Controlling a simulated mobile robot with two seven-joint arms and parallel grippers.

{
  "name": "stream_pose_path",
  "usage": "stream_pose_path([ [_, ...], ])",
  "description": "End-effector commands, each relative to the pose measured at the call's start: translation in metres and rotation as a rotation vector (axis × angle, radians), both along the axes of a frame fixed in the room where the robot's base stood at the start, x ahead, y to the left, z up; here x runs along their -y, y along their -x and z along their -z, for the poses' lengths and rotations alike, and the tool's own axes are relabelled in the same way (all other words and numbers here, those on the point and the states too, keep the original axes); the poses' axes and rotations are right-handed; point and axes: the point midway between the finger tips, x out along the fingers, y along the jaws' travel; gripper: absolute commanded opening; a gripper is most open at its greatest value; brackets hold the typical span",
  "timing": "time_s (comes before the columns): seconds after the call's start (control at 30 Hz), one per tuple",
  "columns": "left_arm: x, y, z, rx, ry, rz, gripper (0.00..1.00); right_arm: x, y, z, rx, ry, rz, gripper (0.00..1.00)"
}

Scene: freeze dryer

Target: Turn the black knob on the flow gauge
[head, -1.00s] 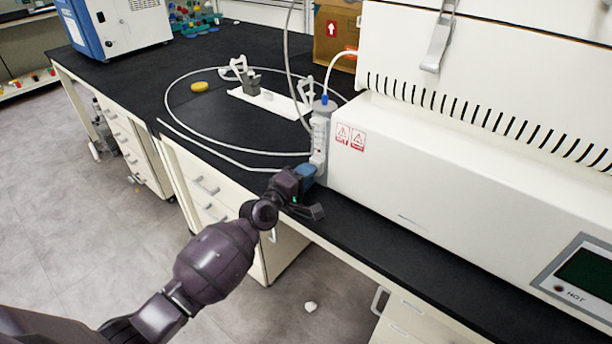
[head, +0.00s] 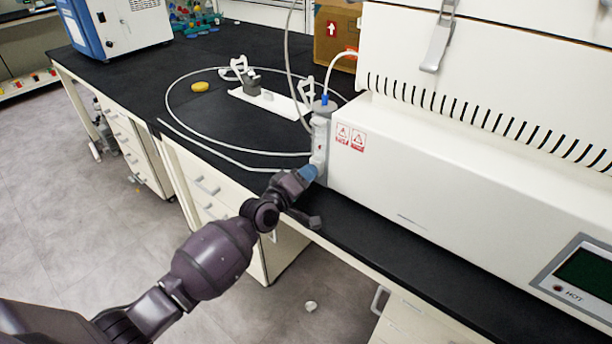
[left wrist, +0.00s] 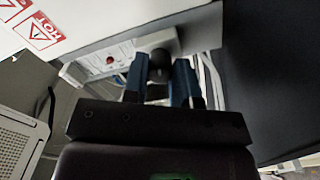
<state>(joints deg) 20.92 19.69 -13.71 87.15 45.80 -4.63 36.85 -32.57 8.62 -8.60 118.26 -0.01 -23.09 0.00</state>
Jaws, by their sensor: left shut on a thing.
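The flow gauge (head: 320,135) is a slim light-grey upright block at the left end of the white machine, at the bench's front edge. In the left wrist view its pale face (left wrist: 103,60) shows with a red spot. Its black knob (left wrist: 160,62) sits between the blue fingertips of my left gripper (left wrist: 161,72). In the head view the left gripper (head: 309,173) is at the gauge's lower front and hides the knob. The left gripper is shut on the knob. My right gripper is in neither view.
The large white machine (head: 440,190) stands right beside the gauge. A thin grey hose (head: 205,138) loops over the black bench (head: 130,80). A white tube (head: 330,75) rises from the gauge's blue top fitting. The bench's front edge runs below the gripper.

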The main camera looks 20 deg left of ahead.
Motion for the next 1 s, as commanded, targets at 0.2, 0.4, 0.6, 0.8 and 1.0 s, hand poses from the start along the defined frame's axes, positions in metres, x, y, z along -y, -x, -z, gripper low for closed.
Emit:
stream_pose_path([
  [0.2,0.0,0.0,0.001,-0.002,0.0,0.0,0.02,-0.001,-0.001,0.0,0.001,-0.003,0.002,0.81],
  [0.4,0.0,0.0,0.001,-0.002,0.0,0.0,0.52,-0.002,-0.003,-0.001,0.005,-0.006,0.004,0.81],
  [0.6,0.0,0.0,0.0,0.0,0.001,0.0,0.52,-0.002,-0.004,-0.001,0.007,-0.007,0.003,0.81],
  [0.8,-0.003,0.007,0.0,0.0,0.001,0.0,0.52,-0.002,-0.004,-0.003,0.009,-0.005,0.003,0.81],
  [1.0,-0.012,0.033,-0.001,0.0,0.0,-0.001,0.52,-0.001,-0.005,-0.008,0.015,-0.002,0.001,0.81],
])
